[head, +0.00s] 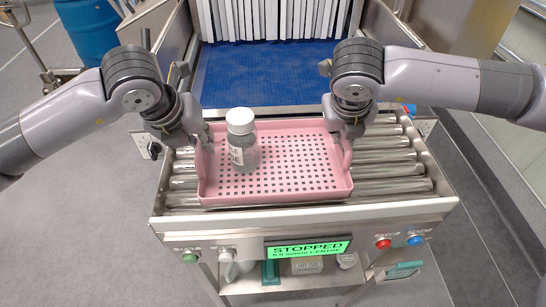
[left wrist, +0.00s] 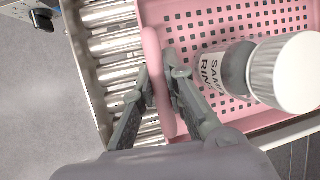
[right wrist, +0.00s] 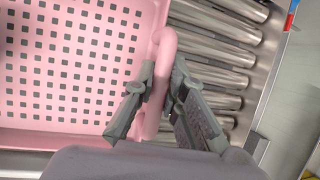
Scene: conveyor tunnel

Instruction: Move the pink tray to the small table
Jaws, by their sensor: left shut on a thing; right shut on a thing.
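The pink tray (head: 280,190) has a grid of holes and sits at the rollers in the middle of the head view. A grey bottle with a white cap (head: 241,150) stands in its left part; its sample label shows in the left wrist view (left wrist: 211,70). My left gripper (head: 203,143) is shut on the tray's left handle (left wrist: 158,80). My right gripper (head: 345,135) is shut on the tray's right handle (right wrist: 159,75). I cannot tell whether the tray is resting on the rollers or slightly above them. The small table is not identifiable in these views.
The metal rollers (head: 398,170) lie under and beside the tray. A blue belt (head: 265,75) leads to a white strip curtain (head: 270,18). A panel reading STOPPED (head: 307,248) and buttons are on the front edge. A lower shelf (head: 290,284) holds several items. A blue barrel (head: 88,30) stands back left.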

